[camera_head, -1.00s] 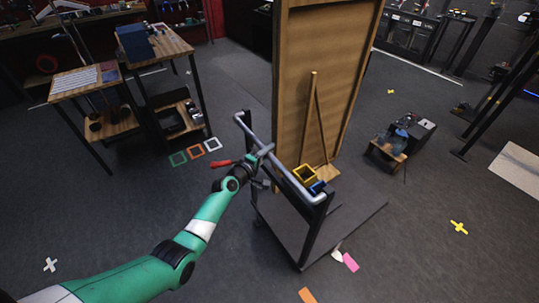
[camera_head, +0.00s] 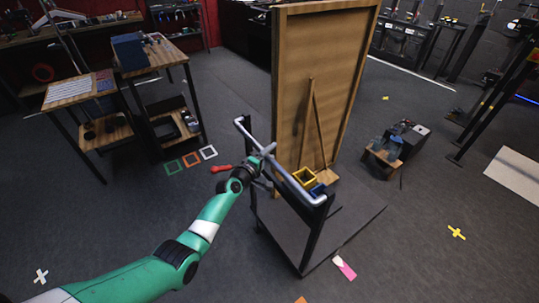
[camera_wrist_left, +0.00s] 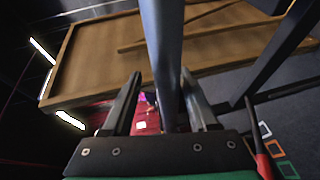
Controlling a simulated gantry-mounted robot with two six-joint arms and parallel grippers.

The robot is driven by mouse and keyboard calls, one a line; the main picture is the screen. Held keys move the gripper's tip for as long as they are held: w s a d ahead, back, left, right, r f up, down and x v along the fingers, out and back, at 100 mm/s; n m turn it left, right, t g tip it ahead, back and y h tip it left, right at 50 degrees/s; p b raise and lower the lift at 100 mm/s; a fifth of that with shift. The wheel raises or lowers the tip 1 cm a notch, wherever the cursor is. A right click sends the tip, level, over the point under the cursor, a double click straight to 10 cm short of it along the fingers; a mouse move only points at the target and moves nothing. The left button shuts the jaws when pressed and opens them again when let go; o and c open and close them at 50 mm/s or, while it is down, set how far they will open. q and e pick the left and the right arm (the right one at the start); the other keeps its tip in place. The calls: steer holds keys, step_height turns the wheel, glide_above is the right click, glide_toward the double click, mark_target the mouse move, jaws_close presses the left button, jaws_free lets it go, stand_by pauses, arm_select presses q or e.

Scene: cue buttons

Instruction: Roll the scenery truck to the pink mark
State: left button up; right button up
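The scenery truck (camera_head: 357,213) is a dark flat platform with a grey push bar (camera_head: 312,197) on black posts, and a tall wooden flat (camera_head: 311,50) stands on it. My left gripper (camera_head: 268,153) is at the left part of the push bar. In the left wrist view the bar (camera_wrist_left: 167,40) runs between the two fingers of the gripper (camera_wrist_left: 161,85), which appear closed around it. The pink mark (camera_head: 346,269) lies on the floor near the truck's front corner, beside a small white piece. My right gripper does not show.
A red-handled lever (camera_head: 221,168) sticks out left of the bar. Work tables (camera_head: 152,55) stand left, a low cart (camera_head: 384,153) right. A yellow cross (camera_head: 456,232) marks open floor at right.

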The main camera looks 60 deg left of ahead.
arm_select(q)
steer(key=shift+s+f, duration=0.15)
steer(key=shift+s+d+p, duration=0.1)
steer(key=shift+s+p, duration=0.2)
steer(key=shift+p, duration=0.05)
steer(key=p+v, duration=0.5)
steer(key=v, duration=0.6)
steer(key=shift+w, duration=0.1)
